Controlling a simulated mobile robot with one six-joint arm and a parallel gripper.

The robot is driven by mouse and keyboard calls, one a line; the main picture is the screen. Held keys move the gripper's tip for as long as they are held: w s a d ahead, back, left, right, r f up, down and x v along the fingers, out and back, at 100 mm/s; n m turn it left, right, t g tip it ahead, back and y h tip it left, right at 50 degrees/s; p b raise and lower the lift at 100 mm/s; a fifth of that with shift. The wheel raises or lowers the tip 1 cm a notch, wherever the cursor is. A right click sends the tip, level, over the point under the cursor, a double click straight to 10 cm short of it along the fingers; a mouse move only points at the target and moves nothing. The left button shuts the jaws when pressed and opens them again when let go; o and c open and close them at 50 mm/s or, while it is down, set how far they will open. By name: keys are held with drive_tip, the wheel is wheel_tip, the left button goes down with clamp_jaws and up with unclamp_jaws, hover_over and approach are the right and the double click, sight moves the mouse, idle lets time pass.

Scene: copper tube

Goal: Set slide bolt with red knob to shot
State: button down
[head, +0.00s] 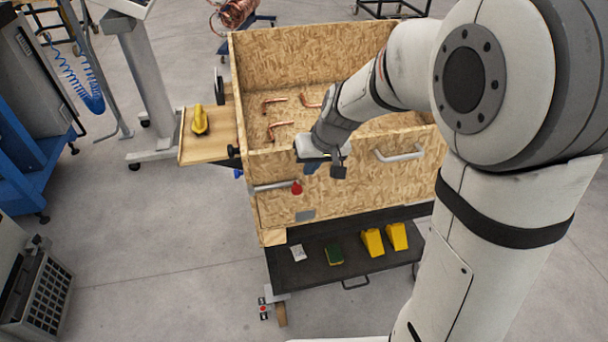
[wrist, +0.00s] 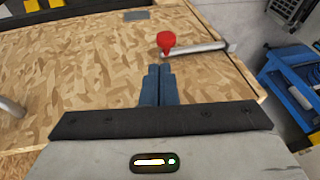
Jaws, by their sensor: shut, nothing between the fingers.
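The slide bolt (head: 272,187) is a grey metal rod on the front of the wooden crate, near its left corner. Its red knob (head: 297,188) is at the rod's right end in the head view. In the wrist view the red knob (wrist: 166,40) stands at the left end of the rod (wrist: 200,48), which runs right towards the crate's edge. My gripper (wrist: 154,69) is shut and empty, its blue fingertips together just short of the knob in that picture. In the head view my gripper (head: 311,168) is above and slightly right of the knob, apparently apart from it.
A grey plate (head: 305,215) sits on the crate front below the knob. A grab handle (head: 399,154) sticks out to the right. The open crate (head: 300,60) holds several copper pieces. A wooden side shelf (head: 206,151) juts out left. Below is a dark cart shelf (head: 310,259).

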drive_tip(key=v, duration=0.8)
drive_tip(key=shift+d, duration=0.1)
drive_tip(key=s+d+m+h, duration=0.1)
drive_tip(key=s+d, duration=0.4)
drive_tip(key=s, duration=0.4)
drive_tip(key=s+d+f+m+h, duration=0.1)
drive_tip(key=s+d+h, duration=0.1)
drive_tip(key=s+d, duration=0.3)
drive_tip(key=s, duration=0.3)
drive_tip(key=shift+s+d+m, duration=0.2)
drive_tip(key=shift+s+m, duration=0.2)
